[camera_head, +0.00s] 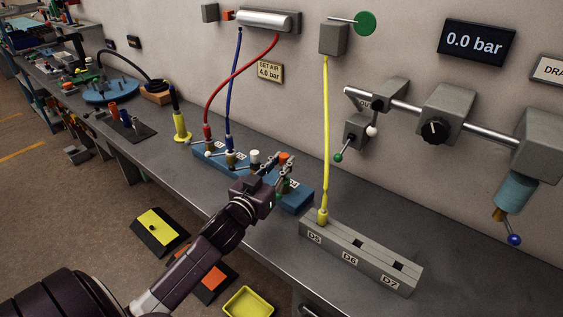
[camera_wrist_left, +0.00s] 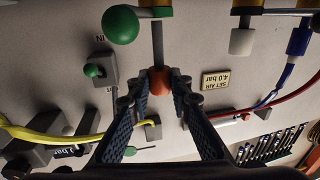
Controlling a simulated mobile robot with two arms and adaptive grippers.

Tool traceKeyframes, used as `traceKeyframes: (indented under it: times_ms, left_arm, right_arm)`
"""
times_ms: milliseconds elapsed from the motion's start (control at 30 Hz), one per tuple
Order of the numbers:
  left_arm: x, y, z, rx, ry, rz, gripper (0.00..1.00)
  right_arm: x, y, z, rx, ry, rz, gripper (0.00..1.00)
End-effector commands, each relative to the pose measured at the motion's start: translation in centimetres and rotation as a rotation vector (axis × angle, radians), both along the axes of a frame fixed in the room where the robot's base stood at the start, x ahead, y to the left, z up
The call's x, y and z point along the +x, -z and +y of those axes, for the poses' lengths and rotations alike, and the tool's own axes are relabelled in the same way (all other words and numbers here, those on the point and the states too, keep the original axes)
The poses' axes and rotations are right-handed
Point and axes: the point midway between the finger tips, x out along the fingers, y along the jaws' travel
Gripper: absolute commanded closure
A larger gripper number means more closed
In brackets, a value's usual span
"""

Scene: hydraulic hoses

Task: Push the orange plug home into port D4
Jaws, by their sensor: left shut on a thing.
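My left gripper (camera_head: 283,168) is shut on the orange plug (camera_head: 286,156) above the right part of the blue port block (camera_head: 296,198). In the left wrist view, which is upside down, the orange plug (camera_wrist_left: 159,82) sits between my fingertips (camera_wrist_left: 159,92). Its grey stem (camera_wrist_left: 157,45) runs straight to a brass collar at the picture's top edge. More stem shows there than under the white plug (camera_wrist_left: 243,40). The port's label is hidden by my gripper, and the depth of the stem in the port cannot be told. My right gripper is not in view.
A green ball handle (camera_wrist_left: 120,25) stands close beside the plug. Red (camera_head: 207,132) and blue hoses rise from the block's left part. A grey block (camera_head: 350,254) labelled D5 to D7 holds a yellow hose (camera_head: 326,130). Wall valves (camera_head: 360,130) stand behind on the right.

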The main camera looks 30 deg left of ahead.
Motion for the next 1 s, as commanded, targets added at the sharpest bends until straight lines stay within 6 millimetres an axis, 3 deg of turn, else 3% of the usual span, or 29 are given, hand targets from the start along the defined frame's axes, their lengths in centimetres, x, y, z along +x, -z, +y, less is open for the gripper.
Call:
traceKeyframes:
  times_ms: [1000]
  left_arm:
    - [-0.01,-0.04,-0.03,0.000,0.000,0.000,0.98]
  right_arm:
    - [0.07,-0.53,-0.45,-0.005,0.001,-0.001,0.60]
